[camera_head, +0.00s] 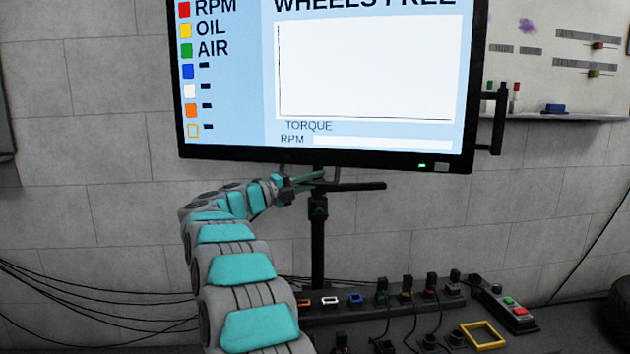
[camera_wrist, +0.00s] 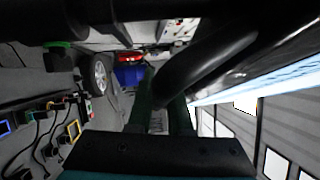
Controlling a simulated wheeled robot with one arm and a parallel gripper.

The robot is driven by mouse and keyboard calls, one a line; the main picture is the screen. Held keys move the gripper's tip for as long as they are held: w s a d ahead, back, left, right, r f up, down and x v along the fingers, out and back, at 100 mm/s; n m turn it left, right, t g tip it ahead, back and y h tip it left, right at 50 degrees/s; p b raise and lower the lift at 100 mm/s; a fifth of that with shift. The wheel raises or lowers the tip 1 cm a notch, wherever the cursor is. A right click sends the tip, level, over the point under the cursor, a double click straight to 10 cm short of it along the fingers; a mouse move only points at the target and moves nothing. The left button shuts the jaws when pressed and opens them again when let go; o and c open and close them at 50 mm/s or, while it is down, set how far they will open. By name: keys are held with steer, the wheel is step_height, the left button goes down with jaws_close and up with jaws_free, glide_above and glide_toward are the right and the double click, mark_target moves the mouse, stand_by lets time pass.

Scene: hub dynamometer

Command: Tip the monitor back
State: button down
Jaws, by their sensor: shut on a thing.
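The monitor (camera_head: 365,75) is a large black-framed screen, with its top cut off in the head view. It sits on a black post (camera_head: 318,240). A black bar handle (camera_head: 358,186) lies just under its lower edge. My gripper (camera_head: 312,181) is at the left part of this bar, below the screen. In the wrist view my gripper (camera_wrist: 163,92) has its dark green fingers on the curved black bar (camera_wrist: 200,58), shut on it. The monitor's bright screen edge (camera_wrist: 265,82) shows to the right there. The exact finger contact is partly hidden.
Another black handle (camera_head: 499,118) stands on the monitor's right side. Below is a dark bench with several plugs and cables and a yellow frame (camera_head: 482,335). A button box (camera_head: 514,312) lies at right. A shelf (camera_head: 560,116) hangs on the block wall.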

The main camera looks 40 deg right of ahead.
mark_target(310, 182)
steer(key=shift+n+y, duration=0.6)
steer(key=shift+n, duration=0.1)
steer(key=s+a, duration=0.1)
steer(key=a, duration=0.1)
steer(key=s+a+p, duration=0.1)
steer(key=shift+s+a+r, duration=0.25)
steer(key=shift+s+r, duration=0.05)
steer(key=shift+s, duration=0.05)
steer(key=c, duration=1.1)
jaws_free()
steer(key=shift+a, duration=0.1)
steer(key=shift+c, duration=0.2)
steer(key=w+a, duration=0.1)
steer(key=a, duration=0.6)
steer(key=shift+a+b, duration=0.3)
steer(key=shift+a, duration=0.05)
